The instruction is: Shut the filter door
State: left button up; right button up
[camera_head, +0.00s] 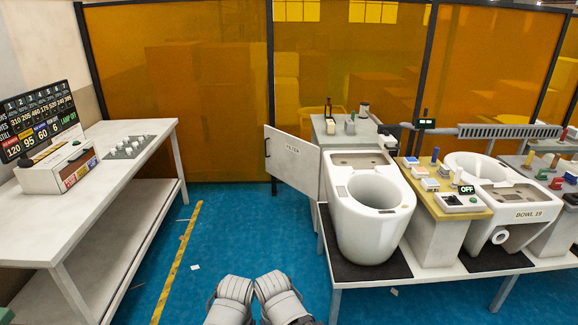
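The filter door (292,163) is a white panel marked "FILTER", with a dark handle on its left edge. It stands open, swung out to the left of the grey filter cabinet (349,131) behind the first toilet bowl. The cabinet's opening cannot be seen clearly. Two grey rounded parts of my own arms show at the bottom centre, well in front of the door and apart from it. No gripper fingers can be seen.
A white toilet bowl (342,222) stands on a dark mat before the cabinet. A yellow-topped control stand (445,207) and a second bowl (515,201) are to its right. A white workbench (106,192) is at left.

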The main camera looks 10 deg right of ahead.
aim_at(293, 160)
jog(key=i, duration=4)
jog(key=i+l+u, duration=0.1)
jog(key=i, duration=0.2)
jog(key=i+l, duration=0.1)
jog(key=i, duration=0.2)
jog(key=u, duration=0.2)
